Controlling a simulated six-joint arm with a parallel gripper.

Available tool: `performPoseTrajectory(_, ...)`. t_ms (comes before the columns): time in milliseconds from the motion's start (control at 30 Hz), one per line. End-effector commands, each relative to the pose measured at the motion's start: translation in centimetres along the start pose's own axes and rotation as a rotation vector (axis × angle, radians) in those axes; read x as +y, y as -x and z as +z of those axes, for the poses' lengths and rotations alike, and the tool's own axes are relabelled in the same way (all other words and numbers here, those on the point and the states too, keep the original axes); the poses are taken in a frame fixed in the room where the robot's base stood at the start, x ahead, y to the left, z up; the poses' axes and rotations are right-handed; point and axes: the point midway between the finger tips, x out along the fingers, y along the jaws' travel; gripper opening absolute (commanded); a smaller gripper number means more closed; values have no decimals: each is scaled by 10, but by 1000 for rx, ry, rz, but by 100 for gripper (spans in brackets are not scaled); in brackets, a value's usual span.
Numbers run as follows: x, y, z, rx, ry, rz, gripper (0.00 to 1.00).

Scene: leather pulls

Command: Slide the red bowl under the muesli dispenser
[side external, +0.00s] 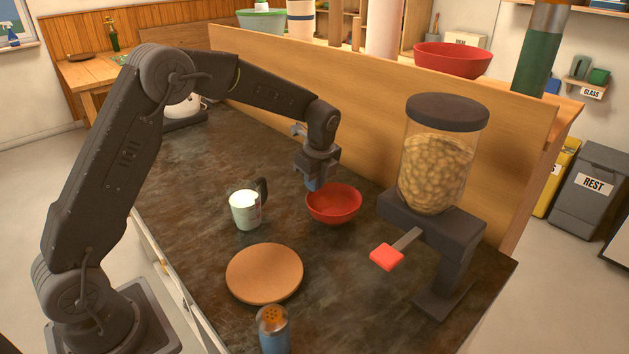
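The red bowl (334,206) stands upright on the dark countertop, left of the muesli dispenser. The muesli dispenser (436,165) has a clear hopper full of muesli, a dark lid, a dark stand and a lever with a red paddle (387,256). The bowl is apart from the dispenser's stand. My gripper (314,186) points down at the bowl's far left rim, close to it or touching it; I cannot tell which. Its fingers are small and partly hidden, so whether they are open or shut does not show.
A round cork mat (264,273) and a blue shaker (272,330) are nearer the front. A wooden partition (330,90) runs behind the counter. Another red bowl (452,61) sits on the ledge beyond it. Counter between bowl and dispenser is clear.

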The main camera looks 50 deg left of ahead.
Motion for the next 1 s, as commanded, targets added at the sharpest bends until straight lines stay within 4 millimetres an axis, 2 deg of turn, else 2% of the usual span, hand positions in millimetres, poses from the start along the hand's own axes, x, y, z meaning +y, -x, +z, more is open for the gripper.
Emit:
performPoseTrajectory(67, 2, -6, -11, 6, -8, 14, 0)
performPoseTrajectory(167, 3, -3, -30, 6, -12, 15, 0)
performPoseTrajectory(400, 2, 10, -92, 4, -10, 12, 0)
performPoseTrajectory(500, 2, 13, -109, 4, -7, 10, 0)
performPoseTrajectory(633, 2, 16, -118, 3, -4, 11, 0)
performPoseTrajectory(1000, 2, 17, -118, 3, -2, 9, 0)
